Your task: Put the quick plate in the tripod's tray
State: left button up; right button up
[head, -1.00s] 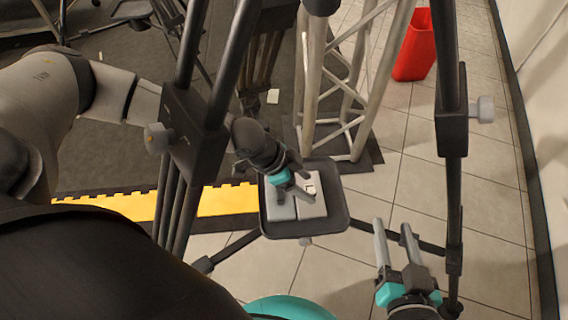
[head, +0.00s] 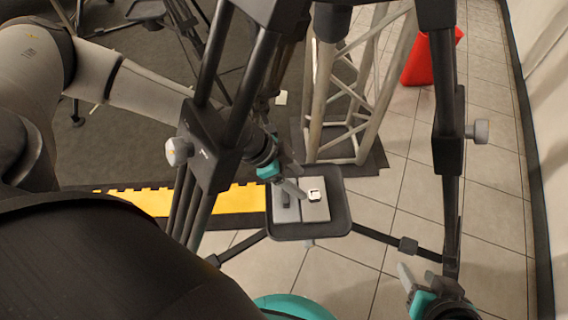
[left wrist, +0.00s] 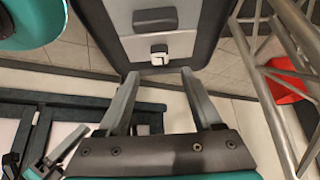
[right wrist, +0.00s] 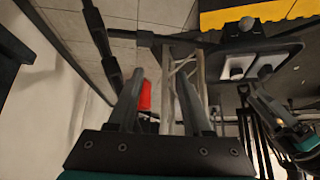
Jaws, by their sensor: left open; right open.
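The tripod's tray (head: 342,226) is a dark, rounded tray between the tripod legs, with two light grey panels in it. A small white and dark piece, which looks like the quick plate (head: 314,196), lies on the right panel. In the left wrist view the quick plate (left wrist: 159,55) shows just beyond my fingertips, with the tray (left wrist: 205,50) around it. My left gripper (head: 297,190) is open, just left of the plate, and seems empty. My right gripper (head: 416,274) is open and empty, low at the right, away from the tray. The tray (right wrist: 285,55) shows in the right wrist view.
Black tripod legs (head: 447,110) stand on both sides of the tray, close to my arms. A metal truss (head: 340,120) stands behind it. A red bin (head: 430,60) is at the back right. The tiled floor at the right is mostly clear.

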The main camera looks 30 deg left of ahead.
pick_arm(q)
jog(key=shift+p+v, duration=1.8)
jog(key=shift+v, duration=0.75)
pick_arm(e)
jog(key=shift+s+d+f+g+h, duration=0.25)
jog(key=shift+s+d+f+g, duration=0.3)
jog(key=shift+f, duration=0.15)
jog(key=shift+s+d+f+g+h, duration=0.2)
jog(key=shift+s+d+f+g, duration=0.25)
jog(key=shift+f+g, duration=0.2)
jog(key=shift+s+d+f+g+h, duration=0.25)
jog(key=shift+s+d+f+g, duration=0.25)
jog(key=shift+f, duration=0.2)
